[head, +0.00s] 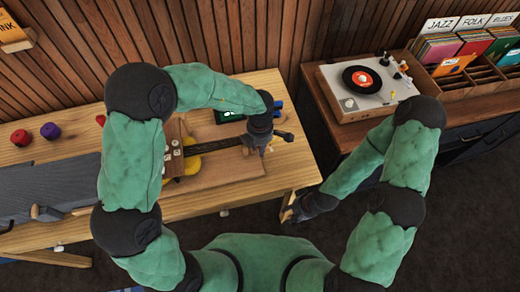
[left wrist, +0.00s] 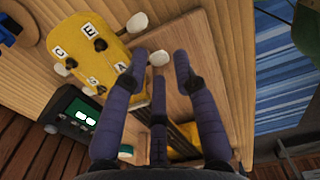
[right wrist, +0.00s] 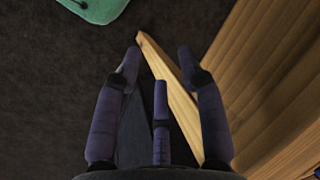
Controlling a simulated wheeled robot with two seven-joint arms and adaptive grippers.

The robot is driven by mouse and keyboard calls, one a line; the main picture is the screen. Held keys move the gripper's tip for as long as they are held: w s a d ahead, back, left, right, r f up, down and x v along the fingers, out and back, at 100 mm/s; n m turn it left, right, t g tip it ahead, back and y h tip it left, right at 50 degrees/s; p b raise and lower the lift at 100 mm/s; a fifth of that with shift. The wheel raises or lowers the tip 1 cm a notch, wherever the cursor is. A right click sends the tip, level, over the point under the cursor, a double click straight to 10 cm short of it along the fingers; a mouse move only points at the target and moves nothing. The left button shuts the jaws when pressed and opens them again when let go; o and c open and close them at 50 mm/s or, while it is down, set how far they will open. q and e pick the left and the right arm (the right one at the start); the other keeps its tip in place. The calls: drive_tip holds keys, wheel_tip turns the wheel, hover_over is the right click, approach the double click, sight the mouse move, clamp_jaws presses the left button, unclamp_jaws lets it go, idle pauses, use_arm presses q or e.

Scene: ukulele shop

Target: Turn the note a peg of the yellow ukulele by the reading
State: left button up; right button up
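A pale tuning peg (left wrist: 159,58) near the A label lies between my left fingertips (left wrist: 161,62). That gripper (head: 266,146) is open, and I cannot tell whether a finger touches the peg. A tuner (left wrist: 74,113) with a green screen lies beside the headstock; its white reading is too small to read. My right gripper (right wrist: 158,60) is open and empty beside the table.
The wooden table (head: 235,202) has red and purple round items (head: 50,131) and a dark grey object (head: 45,190) on its left. A record player (head: 365,85) and record bins (head: 470,65) stand on a cabinet at right. Dark floor lies between.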

use_arm(q)
drive_tip(key=shift+f, duration=0.6)
clamp_jaws()
drive_tip(key=y+p, duration=0.1)
drive_tip(key=p, duration=0.4)
drive_tip(key=y+p, duration=0.1)
drive_tip(key=p, duration=0.5)
drive_tip(key=shift+d+r+g, duration=0.2)
drive_tip(key=shift+d+g, duration=0.1)
drive_tip(key=shift+g, duration=0.1)
drive_tip(key=shift+w+d+f+g+y+p, duration=0.15)
drive_tip(key=shift+g+y+p, duration=0.1)
drive_tip(key=shift+y+p, duration=0.6)
drive_tip(key=shift+w+d+f+g+y+p, duration=0.15)
drive_tip(key=shift+g+y+p, duration=0.1)
drive_tip(key=shift+y+p, duration=0.6)
drive_tip(key=shift+s, duration=0.1)
